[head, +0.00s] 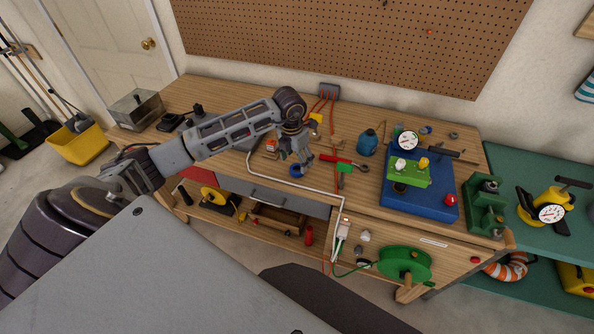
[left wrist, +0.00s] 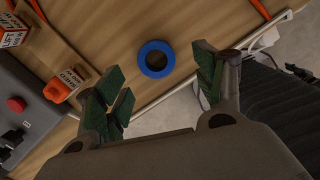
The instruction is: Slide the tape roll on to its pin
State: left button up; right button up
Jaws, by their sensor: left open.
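The tape roll is a blue ring (head: 296,171) lying flat on the wooden workbench near its front edge. My left gripper (head: 303,160) is above and close to the roll. In the left wrist view its two green-padded fingers (left wrist: 158,85) are spread apart and empty, with the roll beyond and between them. I cannot pick out the pin for the roll in either view. My right gripper is not in view.
An orange bottle (left wrist: 64,85) and a grey box with a red button (left wrist: 15,104) are beside the roll. A red-handled tool (head: 338,160) lies to its right. A white cable (head: 320,191) runs near the bench edge. A blue base (head: 420,200) with a gauge stands farther right.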

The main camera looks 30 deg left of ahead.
aim_at(297, 166)
pick_arm(q)
jog(key=shift+f, duration=0.1)
jog(key=shift+w+a+f+p, duration=0.1)
jog(key=shift+w+f+p, duration=0.15)
jog(key=shift+f, duration=0.75)
jog(key=shift+w+a+f+p, duration=0.1)
jog(key=shift+f+p, duration=0.2)
jog(key=shift+f, duration=1.1)
jog(key=shift+w+f, duration=0.1)
jog(key=shift+c, duration=0.3)
jog(key=c, duration=1)
